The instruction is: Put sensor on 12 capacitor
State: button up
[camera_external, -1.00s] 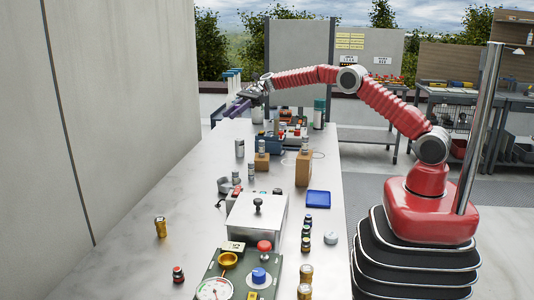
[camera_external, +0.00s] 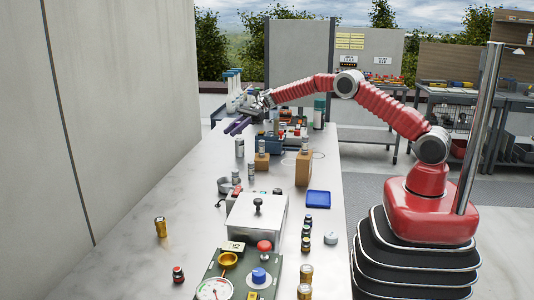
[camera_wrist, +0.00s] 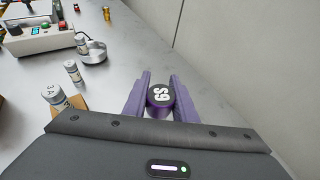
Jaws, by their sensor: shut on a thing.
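My gripper (camera_wrist: 160,95) has purple fingers and is shut on a round thing (camera_wrist: 160,97) with a black top and white characters, which look like "59" or "GS". The external view shows my gripper (camera_external: 237,126) low over the far left part of the table; the held thing is too small to make out there. Several small grey cylinders could be capacitors. One (camera_wrist: 72,70) stands on the table, one (camera_wrist: 53,94) on a wooden block and one (camera_wrist: 82,43) at a grey dish. I cannot read a 12 on any, nor tell which thing is the sensor.
A blue crate (camera_external: 271,148) and two wooden blocks (camera_external: 303,170) stand right of my gripper. A grey box (camera_external: 257,215), a blue tray (camera_external: 318,198) and a green panel (camera_external: 240,286) with a gauge lie nearer. A wall (camera_external: 130,110) runs along the left. The table's left strip is mostly clear.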

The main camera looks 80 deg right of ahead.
jog(key=shift+f, duration=1.1)
jog(key=o, duration=1.1)
jog(key=shift+f, duration=0.1)
jog(key=v, duration=1.2)
